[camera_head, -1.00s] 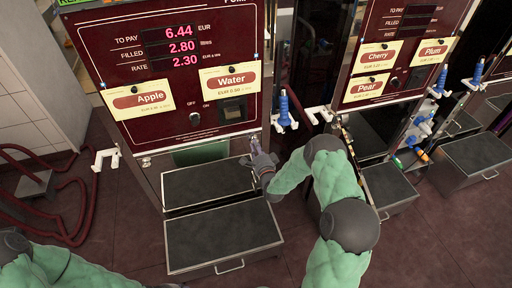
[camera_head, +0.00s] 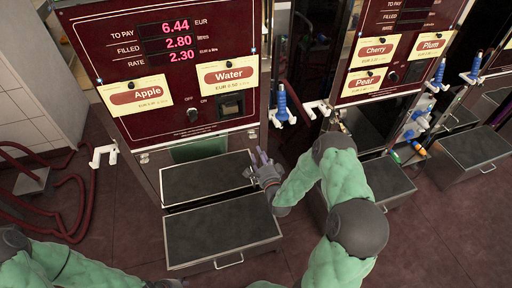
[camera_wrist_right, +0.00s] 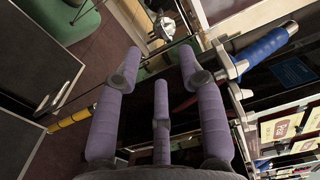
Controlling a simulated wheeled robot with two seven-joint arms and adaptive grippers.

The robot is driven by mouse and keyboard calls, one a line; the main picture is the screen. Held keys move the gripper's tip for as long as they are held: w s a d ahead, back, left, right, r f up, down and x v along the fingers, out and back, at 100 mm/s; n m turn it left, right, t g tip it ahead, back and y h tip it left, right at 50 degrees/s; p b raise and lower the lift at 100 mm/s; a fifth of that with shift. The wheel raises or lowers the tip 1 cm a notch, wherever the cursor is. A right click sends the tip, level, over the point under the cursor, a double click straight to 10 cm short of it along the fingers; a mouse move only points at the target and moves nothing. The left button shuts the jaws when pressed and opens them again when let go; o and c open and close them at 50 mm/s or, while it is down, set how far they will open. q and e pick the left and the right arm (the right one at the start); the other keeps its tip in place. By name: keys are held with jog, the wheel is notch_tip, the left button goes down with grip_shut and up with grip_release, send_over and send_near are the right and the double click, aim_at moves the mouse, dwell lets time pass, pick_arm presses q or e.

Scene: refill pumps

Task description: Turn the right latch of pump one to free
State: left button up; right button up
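Pump one is the dark red cabinet (camera_head: 130,72) with the Apple and Water labels, at the left of the head view. Its right latch (camera_head: 252,135) is a small metal piece at the panel's lower right corner; its exact setting is too small to tell. The left latch (camera_head: 143,158) shows at the lower left corner. My right gripper (camera_head: 259,156) is just below the right latch, apart from it, with its fingers spread and nothing between them. The purple fingers (camera_wrist_right: 160,68) also stand apart and empty in the right wrist view.
A blue nozzle (camera_head: 282,103) hangs in a white holder right of pump one and also shows in the wrist view (camera_wrist_right: 263,46). A white hook (camera_head: 102,155) sticks out at left. Dark-topped steps (camera_head: 222,232) stand below. Red hose (camera_head: 82,190) lies at left.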

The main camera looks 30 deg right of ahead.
jog(key=shift+v, duration=2.05)
jog(key=s+a+f+n+g+y+p, duration=0.25)
jog(key=a+f+n+g, duration=0.2)
jog(key=a, duration=0.25)
jog(key=s+a+f+n+g+y+p, duration=0.1)
jog(key=s+a+f+n+g+y, duration=0.2)
jog(key=a+f+n, duration=0.4)
jog(key=s+a+n+g+y+p, duration=0.1)
jog(key=s+a+n+g, duration=0.2)
jog(key=s+a+g, duration=0.2)
jog(key=s+a+n+g+y+p, duration=0.1)
jog(key=s+a+n+g, duration=0.2)
jog(key=s, duration=0.9)
jog(key=a+g, duration=0.1)
jog(key=a, duration=0.2)
jog(key=shift+a+n+g+p, duration=0.3)
jog(key=shift+n+g, duration=0.05)
jog(key=shift+o, duration=0.4)
jog(key=shift+w+f+y, duration=0.1)
jog(key=shift+y, duration=0.15)
